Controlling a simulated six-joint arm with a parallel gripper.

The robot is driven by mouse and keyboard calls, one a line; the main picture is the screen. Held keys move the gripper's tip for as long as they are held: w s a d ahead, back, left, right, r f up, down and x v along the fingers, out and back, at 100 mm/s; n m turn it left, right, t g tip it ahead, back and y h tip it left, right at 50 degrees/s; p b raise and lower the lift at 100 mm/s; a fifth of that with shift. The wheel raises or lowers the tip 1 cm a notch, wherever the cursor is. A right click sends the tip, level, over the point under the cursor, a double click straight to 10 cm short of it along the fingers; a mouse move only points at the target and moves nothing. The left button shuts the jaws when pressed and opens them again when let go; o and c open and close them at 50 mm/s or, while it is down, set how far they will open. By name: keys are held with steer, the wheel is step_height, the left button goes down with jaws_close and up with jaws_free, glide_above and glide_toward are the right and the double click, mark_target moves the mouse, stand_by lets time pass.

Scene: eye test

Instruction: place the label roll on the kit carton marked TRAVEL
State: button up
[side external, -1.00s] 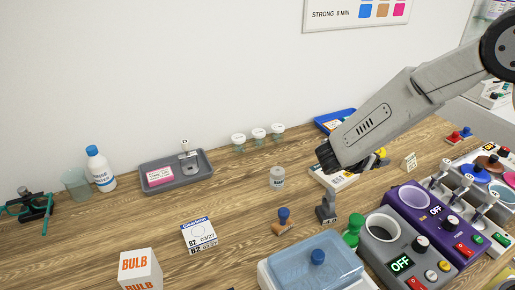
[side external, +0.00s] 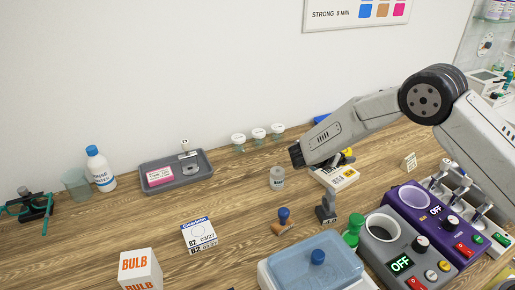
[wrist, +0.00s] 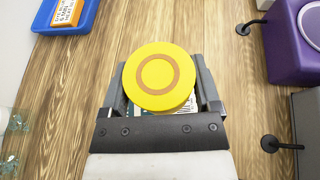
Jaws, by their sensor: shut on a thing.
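The label roll (wrist: 158,76) is a yellow disc with a brown ring on its face. In the wrist view it sits between the two fingers of my gripper (wrist: 160,84), which is shut on it. A white carton (side external: 342,180) with small print lies on the table below. In the side view the yellow roll (side external: 348,153) shows just above its far end, partly hidden by my arm. Part of a printed surface (wrist: 186,113) shows under the roll in the wrist view. I cannot read TRAVEL on the carton, nor tell whether the roll touches it.
A blue tray (wrist: 88,14) lies beyond at upper left in the wrist view. A grey weight (side external: 326,208), a stamp (side external: 283,221) and a small jar (side external: 277,178) stand near the carton. Purple (side external: 408,205) and grey (side external: 374,247) machines stand right. The left table has clear patches.

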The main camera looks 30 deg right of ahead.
mark_target(335, 170)
steer(key=shift+w+f, duration=0.4)
steer(key=shift+w+f, duration=0.3)
steer(key=shift+f, duration=1.55)
steer(key=shift+f, duration=0.15)
steer(key=o, duration=1.1)
